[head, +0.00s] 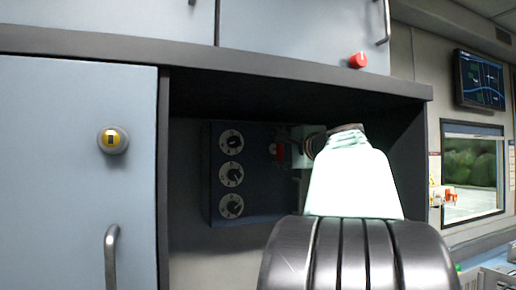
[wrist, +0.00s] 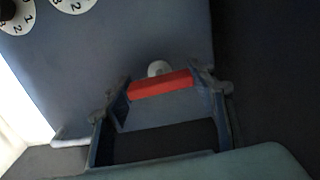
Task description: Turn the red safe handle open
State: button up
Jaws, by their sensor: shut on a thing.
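The safe (head: 212,190) is a dark blue box in the recess under the upper cabinets, with three white dials on its front. Its red handle (head: 279,152) is mostly hidden behind my gripper (head: 296,150) in the head view. In the wrist view the red handle (wrist: 160,85) is a short bar, slightly tilted, with its right end higher. My gripper's two fingers (wrist: 162,97) are at its two ends, shut on it. A round whitish piece shows just behind the handle on the safe face (wrist: 90,60).
A dark overhang (head: 200,57) runs above the recess, and a blue cabinet door (head: 70,200) with a yellow lock (head: 112,139) stands at left. A red knob (head: 357,60) is on the upper cabinet. A dark side wall (head: 405,150) bounds the recess at right.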

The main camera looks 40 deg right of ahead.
dwell(0.3)
jog(key=o, duration=1.2)
